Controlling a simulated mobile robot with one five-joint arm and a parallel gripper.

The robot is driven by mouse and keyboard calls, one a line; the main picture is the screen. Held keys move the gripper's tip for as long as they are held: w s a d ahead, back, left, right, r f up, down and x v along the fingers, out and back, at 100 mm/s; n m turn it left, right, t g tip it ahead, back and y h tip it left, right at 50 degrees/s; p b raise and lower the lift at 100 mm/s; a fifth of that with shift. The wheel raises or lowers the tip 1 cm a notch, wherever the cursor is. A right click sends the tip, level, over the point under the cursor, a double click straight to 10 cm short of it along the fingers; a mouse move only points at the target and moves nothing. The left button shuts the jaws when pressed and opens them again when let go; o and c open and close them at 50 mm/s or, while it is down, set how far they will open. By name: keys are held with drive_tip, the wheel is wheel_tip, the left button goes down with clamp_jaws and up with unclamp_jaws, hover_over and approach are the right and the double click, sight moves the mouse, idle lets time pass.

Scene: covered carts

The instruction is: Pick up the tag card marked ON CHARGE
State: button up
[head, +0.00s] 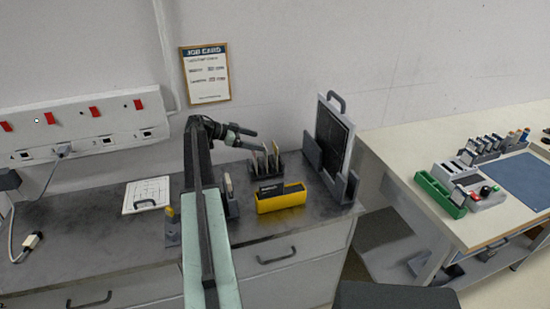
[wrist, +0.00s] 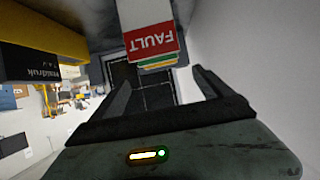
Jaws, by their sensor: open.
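A dark rack (head: 263,172) on the grey bench holds several upright tag cards (head: 275,153). In the wrist view a white card with a red band reading FAULT (wrist: 152,43) faces me, upside down. Behind it show edges of cards with green and orange bands (wrist: 158,62). No ON CHARGE lettering is readable in either view. My gripper (head: 254,142) is at the rack's upper left, just above it. In the wrist view its two dark fingers (wrist: 163,88) are apart, with nothing seen held between them.
A yellow bin (head: 281,203) with a dark box in it stands just in front of the rack. A framed dark panel with a handle (head: 333,135) stands to the right. A white clipboard (head: 147,195) lies left. A side table (head: 480,134) is far right.

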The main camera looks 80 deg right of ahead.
sight(274, 145)
drive_tip(key=b+x, duration=0.3)
drive_tip(key=x, duration=0.4)
drive_tip(key=shift+s+d+f, duration=0.1)
drive_tip(key=shift+d+f, duration=0.05)
drive_tip(key=shift+f, duration=0.1)
drive_tip(key=shift+r, duration=0.1)
drive_tip(key=c, duration=1.9)
drive_tip(key=shift+r, duration=0.15)
